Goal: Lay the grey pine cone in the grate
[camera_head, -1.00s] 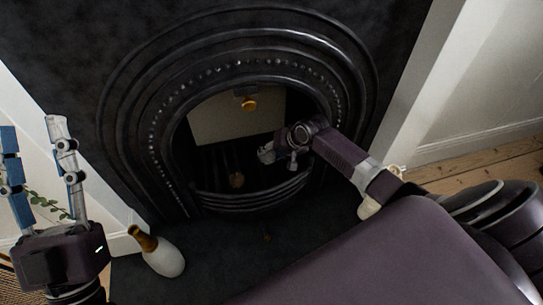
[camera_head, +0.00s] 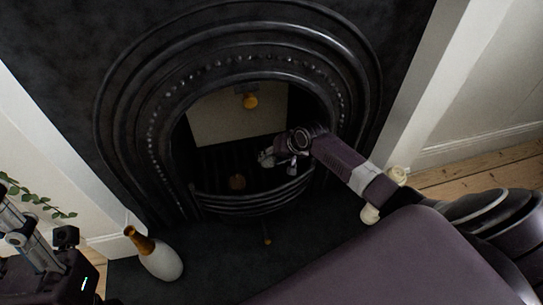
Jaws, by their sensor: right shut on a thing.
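My right gripper (camera_head: 273,156) reaches from the right into the fireplace opening, above the dark grate (camera_head: 250,203). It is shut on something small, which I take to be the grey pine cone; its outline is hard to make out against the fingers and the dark.
A white vase with a golden-brown neck (camera_head: 161,262) stands on the dark hearth at lower left. Pale rounded objects (camera_head: 370,213) lie by my right arm.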

